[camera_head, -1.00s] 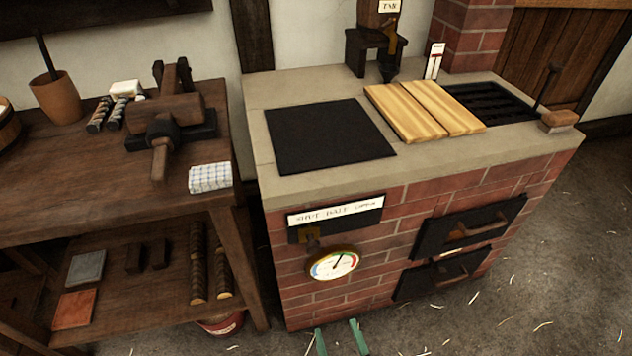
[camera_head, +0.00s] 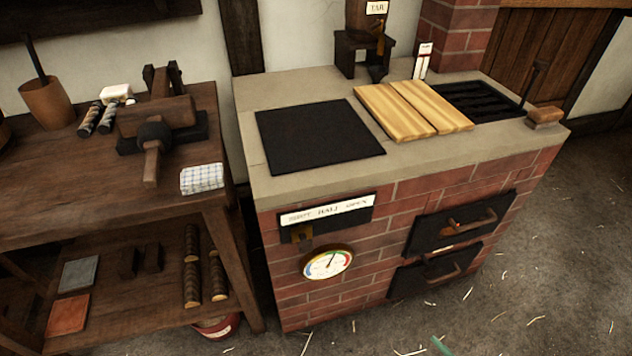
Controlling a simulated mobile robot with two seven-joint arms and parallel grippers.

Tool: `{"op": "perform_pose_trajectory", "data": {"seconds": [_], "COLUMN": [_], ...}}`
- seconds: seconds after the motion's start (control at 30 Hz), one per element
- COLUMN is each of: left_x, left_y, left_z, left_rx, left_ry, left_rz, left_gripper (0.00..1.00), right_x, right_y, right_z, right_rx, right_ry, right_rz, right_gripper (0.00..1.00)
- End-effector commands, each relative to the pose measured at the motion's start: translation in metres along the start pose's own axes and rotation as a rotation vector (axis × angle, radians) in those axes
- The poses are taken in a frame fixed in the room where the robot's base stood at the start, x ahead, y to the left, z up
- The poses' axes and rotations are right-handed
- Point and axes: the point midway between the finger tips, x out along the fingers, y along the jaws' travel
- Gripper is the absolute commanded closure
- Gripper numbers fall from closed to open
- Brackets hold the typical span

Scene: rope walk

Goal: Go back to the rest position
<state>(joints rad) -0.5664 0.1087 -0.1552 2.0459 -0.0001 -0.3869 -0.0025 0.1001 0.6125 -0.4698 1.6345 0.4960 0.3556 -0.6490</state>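Only a small green fingertip of what seems to be my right gripper (camera_head: 441,345) shows at the bottom edge, right of centre, over the floor in front of the brick stove. The rest of that gripper is out of the picture, so I cannot tell its opening or whether it holds anything. My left gripper is not in view.
A brick stove (camera_head: 300,185) with a black plate (camera_head: 318,134), wooden boards (camera_head: 400,112) and a dial gauge (camera_head: 328,264) stands ahead. A wooden bench (camera_head: 75,180) with tools and a checked cloth (camera_head: 202,179) is at left. The straw-strewn floor (camera_head: 560,260) at right is clear.

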Motion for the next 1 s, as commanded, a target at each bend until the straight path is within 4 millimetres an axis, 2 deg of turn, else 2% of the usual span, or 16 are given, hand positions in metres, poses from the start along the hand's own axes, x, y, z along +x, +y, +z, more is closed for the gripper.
{"op": "perform_pose_trajectory", "data": {"seconds": [0.03, 0.27, 0.4, 0.6, 0.8, 0.9, 1.0], "left_x": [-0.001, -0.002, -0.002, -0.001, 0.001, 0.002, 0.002], "left_y": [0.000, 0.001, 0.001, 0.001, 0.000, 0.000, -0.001], "left_z": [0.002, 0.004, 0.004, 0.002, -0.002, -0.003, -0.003], "left_rx": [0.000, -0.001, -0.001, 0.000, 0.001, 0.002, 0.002], "left_ry": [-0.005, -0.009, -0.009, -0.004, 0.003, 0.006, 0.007], "left_rz": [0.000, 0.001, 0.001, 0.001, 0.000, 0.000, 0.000], "left_gripper": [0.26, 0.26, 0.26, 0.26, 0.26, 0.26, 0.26], "right_x": [-0.012, -0.061, -0.103, -0.165, -0.217, -0.234, -0.226], "right_y": [-0.018, -0.053, -0.075, -0.092, -0.096, -0.097, -0.110], "right_z": [0.002, 0.019, 0.031, 0.044, 0.051, 0.052, 0.045], "right_rx": [0.037, 0.129, 0.187, 0.252, 0.287, 0.310, 0.372], "right_ry": [-0.034, -0.203, -0.347, -0.564, -0.747, -0.814, -0.806], "right_rz": [-0.034, -0.148, -0.213, -0.262, -0.269, -0.254, -0.218], "right_gripper": [0.45, 0.45, 0.45, 0.45, 0.45, 0.45, 0.45]}}
